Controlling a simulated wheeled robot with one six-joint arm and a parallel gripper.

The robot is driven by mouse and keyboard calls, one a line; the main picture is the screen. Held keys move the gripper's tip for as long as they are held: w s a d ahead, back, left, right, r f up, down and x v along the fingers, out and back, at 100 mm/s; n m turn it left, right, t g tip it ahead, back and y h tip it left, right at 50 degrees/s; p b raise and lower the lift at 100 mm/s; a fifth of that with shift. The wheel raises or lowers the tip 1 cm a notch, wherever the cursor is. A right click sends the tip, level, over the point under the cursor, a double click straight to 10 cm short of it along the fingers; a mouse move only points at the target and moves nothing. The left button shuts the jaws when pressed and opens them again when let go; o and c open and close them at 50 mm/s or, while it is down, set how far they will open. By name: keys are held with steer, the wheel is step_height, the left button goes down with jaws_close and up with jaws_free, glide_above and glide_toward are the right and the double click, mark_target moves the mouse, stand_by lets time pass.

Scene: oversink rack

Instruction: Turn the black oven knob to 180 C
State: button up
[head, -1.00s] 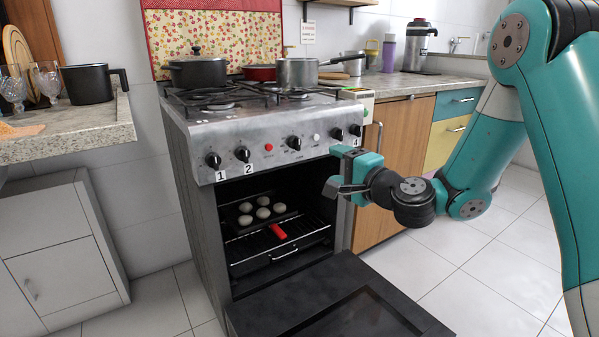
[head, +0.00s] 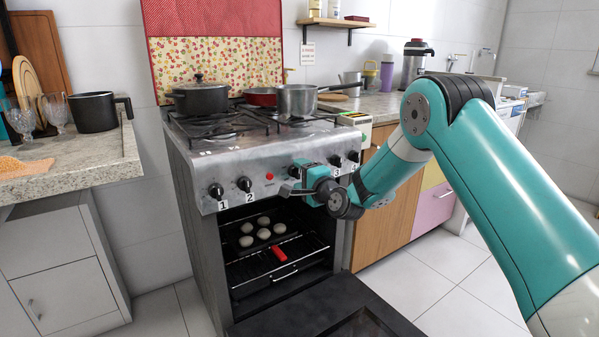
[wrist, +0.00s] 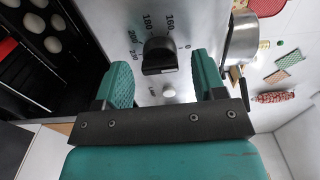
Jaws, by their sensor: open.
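The black oven knob (wrist: 158,55) shows in the wrist view on the grey panel, with printed temperature numbers around it, only partly legible. My gripper (wrist: 163,72) is open, its teal fingers on either side of the knob with gaps between. In the wrist view the knob lies a little past the fingertips' middle and is not gripped. In the head view my gripper (head: 296,181) is at the stove's front panel (head: 225,172) and hides the oven knob. The knob's pointer setting cannot be read clearly.
Burner knobs (head: 245,184) and a red button (head: 269,177) sit on the panel; a white button (wrist: 168,92) is beside the oven knob. The oven door (head: 330,310) hangs open below, with a tray of several pale balls (head: 262,233) inside. Pots (head: 200,97) stand on top.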

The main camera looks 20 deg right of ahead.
steer(key=shift+w+a, duration=0.15)
steer(key=shift+w, duration=0.35)
steer(key=c, duration=0.9)
